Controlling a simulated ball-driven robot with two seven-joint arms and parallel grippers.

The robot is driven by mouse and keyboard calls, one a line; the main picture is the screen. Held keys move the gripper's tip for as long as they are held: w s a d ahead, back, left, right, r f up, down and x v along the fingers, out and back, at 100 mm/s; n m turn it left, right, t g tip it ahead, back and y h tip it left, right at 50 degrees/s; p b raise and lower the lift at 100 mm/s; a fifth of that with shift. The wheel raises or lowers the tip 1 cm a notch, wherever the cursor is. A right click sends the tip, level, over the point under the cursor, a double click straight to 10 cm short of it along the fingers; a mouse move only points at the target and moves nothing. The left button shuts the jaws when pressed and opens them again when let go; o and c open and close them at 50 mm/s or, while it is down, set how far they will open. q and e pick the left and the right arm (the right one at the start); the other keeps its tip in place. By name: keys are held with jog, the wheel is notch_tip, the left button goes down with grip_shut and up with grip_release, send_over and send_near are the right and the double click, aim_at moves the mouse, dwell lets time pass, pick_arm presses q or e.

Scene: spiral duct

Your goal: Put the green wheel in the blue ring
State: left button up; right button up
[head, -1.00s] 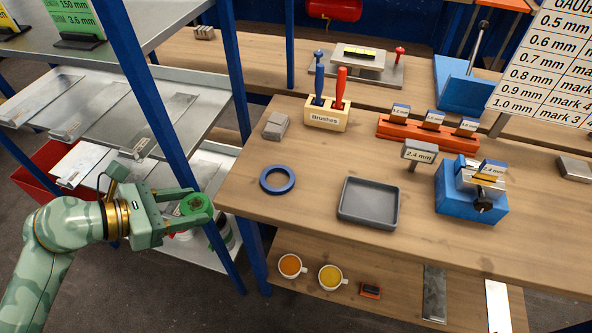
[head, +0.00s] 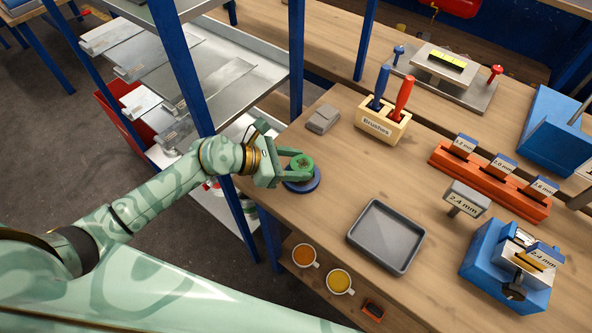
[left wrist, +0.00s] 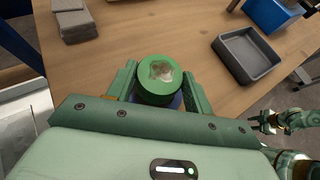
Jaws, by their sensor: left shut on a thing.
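The green wheel (head: 302,163) is between the fingers of my left gripper (head: 296,167), which is shut on it. In the left wrist view the green wheel (left wrist: 159,80) sits between the two fingers, with a pale patch on its top. The blue ring (head: 303,184) lies on the wooden bench near its left edge. The wheel is over the ring in the head view and hides part of it. I cannot tell how high above the ring it is. In the left wrist view only a bit of blue shows beside the wheel.
A grey tray (head: 386,237) lies to the right of the ring. A grey block (head: 323,119) and the brush holder (head: 383,121) stand behind. A blue shelf post (head: 297,60) rises close to the left arm. Cups (head: 340,281) stand on the lower shelf.

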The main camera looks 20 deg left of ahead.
pick_arm(q)
jog(key=shift+f+b, duration=0.35)
jog(key=shift+f, duration=1)
jog(key=o, duration=1)
jog(key=shift+o, duration=0.2)
jog(key=shift+s+a+r, duration=0.1)
jog(key=shift+a+r, duration=0.05)
jog(key=shift+r, duration=0.1)
jog(key=v, duration=1.1)
jog(key=shift+s+a+r+p, duration=0.1)
jog(key=shift+a+r+p, duration=0.1)
jog(key=shift+p, duration=0.2)
